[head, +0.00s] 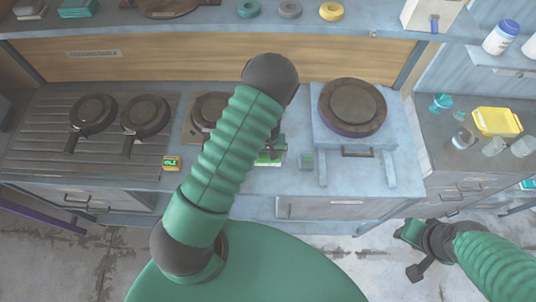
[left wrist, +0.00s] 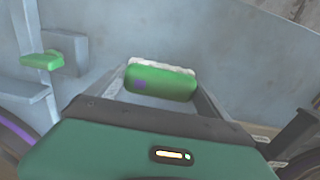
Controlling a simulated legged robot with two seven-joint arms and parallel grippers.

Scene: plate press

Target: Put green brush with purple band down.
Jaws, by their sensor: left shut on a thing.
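My left gripper (head: 270,156) is at the counter's front part, left of the plate press, mostly behind my left forearm in the head view. In the left wrist view, the green brush (left wrist: 168,84) lies across between its two fingers, which are shut on it. Pale bristles run along the brush's upper edge, and a purple patch shows on its left part. I cannot tell whether the brush touches the surface. My right gripper (head: 418,240) hangs over the floor in front of the counter, at right; its fingers are unclear.
The plate press (head: 384,128) bears a round dark plate (head: 352,103). Two dark pans (head: 93,114) (head: 146,116) stand on the ribbed area at left. A yellow bin (head: 496,121) and jars stand on the right counter.

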